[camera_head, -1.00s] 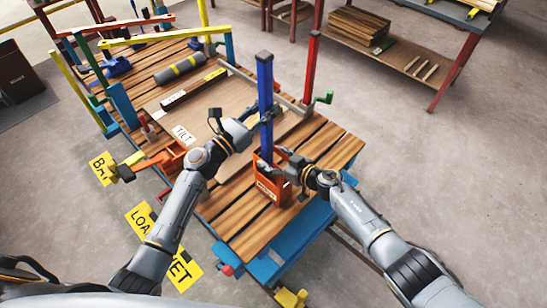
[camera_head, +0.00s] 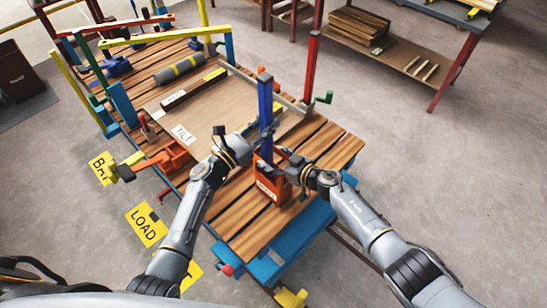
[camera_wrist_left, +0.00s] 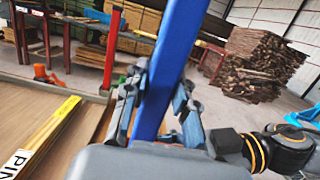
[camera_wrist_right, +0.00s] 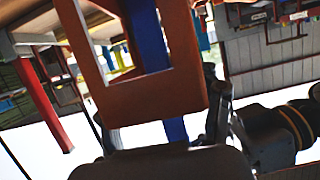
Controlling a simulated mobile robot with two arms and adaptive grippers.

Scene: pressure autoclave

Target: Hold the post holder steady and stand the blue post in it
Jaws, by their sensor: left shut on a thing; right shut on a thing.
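The blue post (camera_head: 265,98) stands close to upright, its lower part running down into the orange-red post holder (camera_head: 268,188). I cannot tell whether its foot rests on the holder's bottom. My left gripper (camera_head: 262,134) is shut on the post just above the holder; the left wrist view shows the post (camera_wrist_left: 168,65) between its fingers. My right gripper (camera_head: 287,165) is shut on the holder's right side. In the right wrist view the holder (camera_wrist_right: 150,97) fills the middle, with the post (camera_wrist_right: 147,35) behind its wall. The holder stands on the slatted wooden table (camera_head: 245,228).
A red upright (camera_head: 311,65) with a green clamp stands right behind the holder. A board (camera_head: 165,105) with a TILT label and a dark grey cylinder (camera_head: 181,70) lie further back. An orange tool (camera_head: 172,158) is at the table's left edge.

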